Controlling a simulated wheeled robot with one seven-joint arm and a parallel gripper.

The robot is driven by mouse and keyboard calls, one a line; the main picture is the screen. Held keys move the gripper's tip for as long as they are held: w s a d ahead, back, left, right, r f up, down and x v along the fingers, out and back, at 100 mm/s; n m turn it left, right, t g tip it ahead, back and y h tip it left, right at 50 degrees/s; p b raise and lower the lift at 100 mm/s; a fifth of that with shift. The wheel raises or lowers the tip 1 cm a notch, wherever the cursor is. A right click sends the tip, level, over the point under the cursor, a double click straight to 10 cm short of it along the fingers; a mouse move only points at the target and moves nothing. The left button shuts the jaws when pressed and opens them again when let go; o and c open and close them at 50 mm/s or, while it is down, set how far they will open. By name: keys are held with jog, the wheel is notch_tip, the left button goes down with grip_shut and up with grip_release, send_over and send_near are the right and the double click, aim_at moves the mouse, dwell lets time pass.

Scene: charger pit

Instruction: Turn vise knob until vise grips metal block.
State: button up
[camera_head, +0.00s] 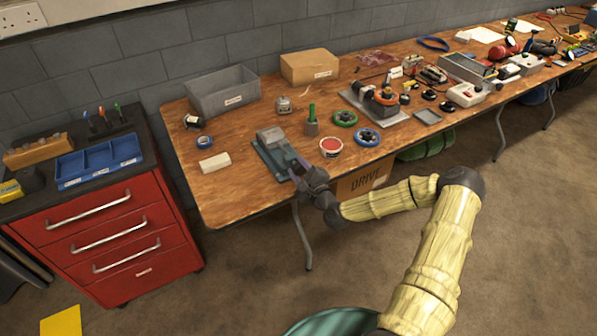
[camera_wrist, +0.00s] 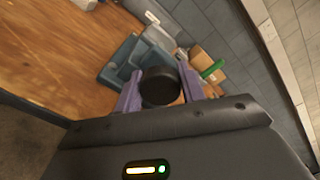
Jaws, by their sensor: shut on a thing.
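The blue-grey vise (camera_head: 268,156) sits at the front edge of the wooden bench; it also shows tilted in the wrist view (camera_wrist: 118,62). A light grey metal block (camera_head: 270,136) is at its far end, and it shows behind the knob in the wrist view (camera_wrist: 158,38). Whether the jaws touch it I cannot tell. The round black vise knob (camera_wrist: 160,87) faces the wrist camera. My gripper (camera_wrist: 160,92) has its purple fingers on either side of the knob, shut on it. In the head view my gripper (camera_head: 301,167) meets the vise's near end and hides the knob.
A grey bin (camera_head: 222,92) and a cardboard box (camera_head: 309,66) are behind. A red drawer cabinet (camera_head: 100,230) is at left.

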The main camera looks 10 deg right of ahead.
jog(key=m+b, duration=0.1)
jog(key=m, duration=0.3)
jog(key=shift+d+f+m+b, duration=0.1)
jog(key=shift+f+m+b, duration=0.05)
jog(key=shift+m+b, duration=0.65)
jog(key=shift+m, duration=0.8)
jog(key=o, duration=1)
jog(key=shift+c, duration=0.2)
jog(key=v, duration=1.7)
jog(key=shift+s+r+b, duration=0.15)
jog(key=shift+r+b, duration=0.05)
jog(key=shift+b, duration=0.2)
